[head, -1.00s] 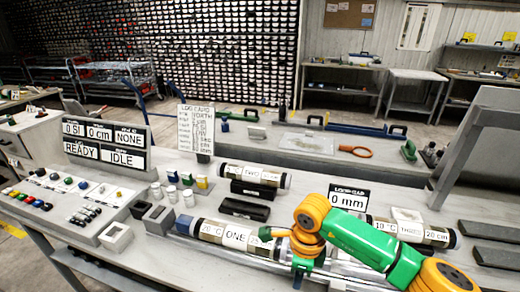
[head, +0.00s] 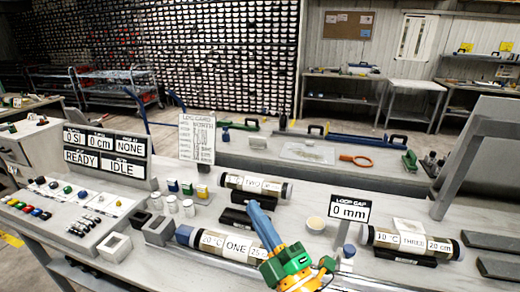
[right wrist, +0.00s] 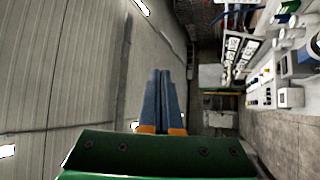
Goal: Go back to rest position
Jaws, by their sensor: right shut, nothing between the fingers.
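My right gripper (head: 254,204) comes in from the bottom middle of the head view. Its blue fingers are together and point up and away over the bench, in front of the liner marked ONE (head: 210,238). In the right wrist view the blue fingers (right wrist: 160,74) lie side by side with nothing between them, against the ceiling and far wall. The liner marked TWO (head: 277,188) lies behind, and the liner marked THREE (head: 385,238) lies to the right. My left gripper is not in view.
A LOOP GAP sign reading 0 mm (head: 349,210) stands right of the gripper. A log card (head: 197,138) and a display board (head: 105,148) stand at the left. A grey panel (head: 485,150) rises at the right. Small white jars (head: 172,203) stand left of the liners.

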